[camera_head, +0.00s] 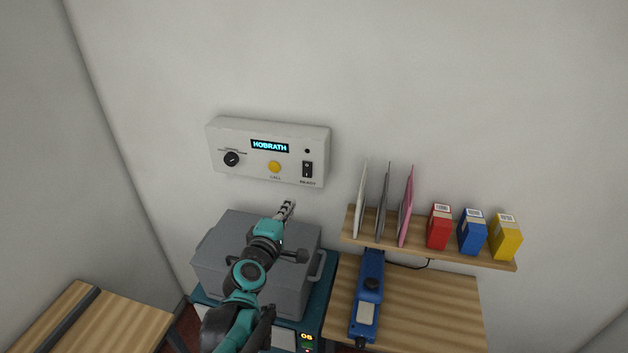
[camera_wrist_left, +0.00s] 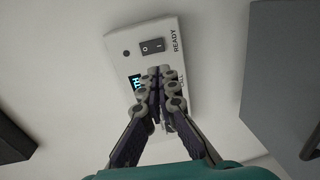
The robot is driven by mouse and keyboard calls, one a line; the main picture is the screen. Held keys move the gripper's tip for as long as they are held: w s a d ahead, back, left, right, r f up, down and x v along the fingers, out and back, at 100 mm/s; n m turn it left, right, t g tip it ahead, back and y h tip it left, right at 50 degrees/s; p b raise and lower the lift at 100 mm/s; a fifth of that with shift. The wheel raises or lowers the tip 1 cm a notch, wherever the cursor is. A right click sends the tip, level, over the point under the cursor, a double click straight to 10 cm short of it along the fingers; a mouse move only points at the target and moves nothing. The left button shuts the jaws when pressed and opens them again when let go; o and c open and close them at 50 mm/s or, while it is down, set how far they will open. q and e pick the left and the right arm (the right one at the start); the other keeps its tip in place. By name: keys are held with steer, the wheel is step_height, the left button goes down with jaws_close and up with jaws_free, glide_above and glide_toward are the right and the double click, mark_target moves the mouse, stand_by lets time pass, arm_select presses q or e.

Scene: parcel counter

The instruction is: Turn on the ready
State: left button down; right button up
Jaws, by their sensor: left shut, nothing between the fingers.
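The ready switch (camera_head: 307,169) is a black rocker at the right end of a white wall panel (camera_head: 225,139), above its READY label. It also shows in the left wrist view (camera_wrist_left: 153,46), beside the sideways READY lettering. The small round spot above the switch looks dark. My left gripper (camera_head: 289,205) is shut and empty, below the panel and a little left of the switch in the head view. In the left wrist view its fingertips (camera_wrist_left: 160,72) cover part of the panel's display and CALL area, apart from the switch in the picture. My right gripper is not in view.
The panel also carries a black knob (camera_head: 231,158), a yellow CALL button (camera_head: 274,167) and a lit display (camera_head: 269,146). A grey box (camera_head: 225,250) stands below. A wooden shelf (camera_head: 381,239) with envelopes and small boxes is at right. The wall around the panel is clear.

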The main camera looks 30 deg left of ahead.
arm_select(q)
steer(key=shift+a+f, duration=0.1)
steer(key=shift+a, duration=0.15)
steer(key=shift+w, duration=0.1)
steer(key=b, duration=0.3)
glide_toward(306, 176)
steer(key=x, duration=0.7)
